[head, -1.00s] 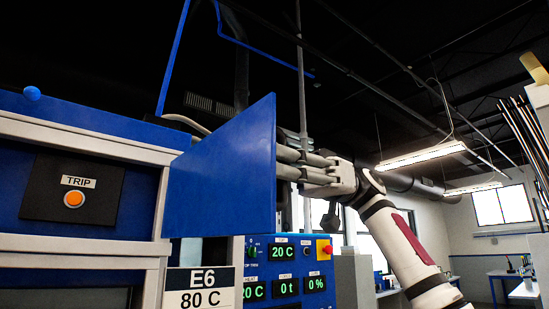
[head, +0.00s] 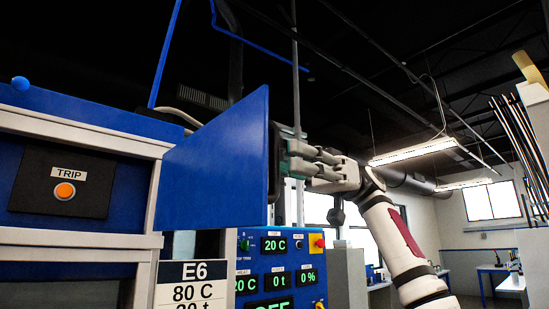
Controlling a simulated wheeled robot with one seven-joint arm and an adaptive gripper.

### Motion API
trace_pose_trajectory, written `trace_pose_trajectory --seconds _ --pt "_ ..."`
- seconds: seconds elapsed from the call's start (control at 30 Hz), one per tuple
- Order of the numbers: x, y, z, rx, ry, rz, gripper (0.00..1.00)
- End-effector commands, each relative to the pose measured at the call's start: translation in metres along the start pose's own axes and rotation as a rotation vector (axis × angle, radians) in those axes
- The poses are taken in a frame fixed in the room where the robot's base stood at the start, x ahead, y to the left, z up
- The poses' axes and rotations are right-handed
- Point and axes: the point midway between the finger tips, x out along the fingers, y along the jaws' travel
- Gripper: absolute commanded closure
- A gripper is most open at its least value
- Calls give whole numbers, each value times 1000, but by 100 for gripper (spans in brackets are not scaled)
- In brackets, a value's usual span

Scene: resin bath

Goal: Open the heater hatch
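The heater hatch is a flat blue panel (head: 212,165) in the head view, swung out from the cabinet front and standing open.
A control panel (head: 290,265) with green readouts stands below and behind the hatch. An E6 80 C sign (head: 190,285) hangs at the cabinet's lower right. Open room lies to the right, with rods (head: 515,135) at the far right.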

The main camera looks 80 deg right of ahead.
Motion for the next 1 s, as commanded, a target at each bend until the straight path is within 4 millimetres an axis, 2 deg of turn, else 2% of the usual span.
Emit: trace_pose_trajectory --seconds 0.1,0.33,1.0 --pt "-17 0 -1 0 3 1 67" --pt "-33 0 0 1 1 1 67" --pt "-35 0 0 1 0 1 67"
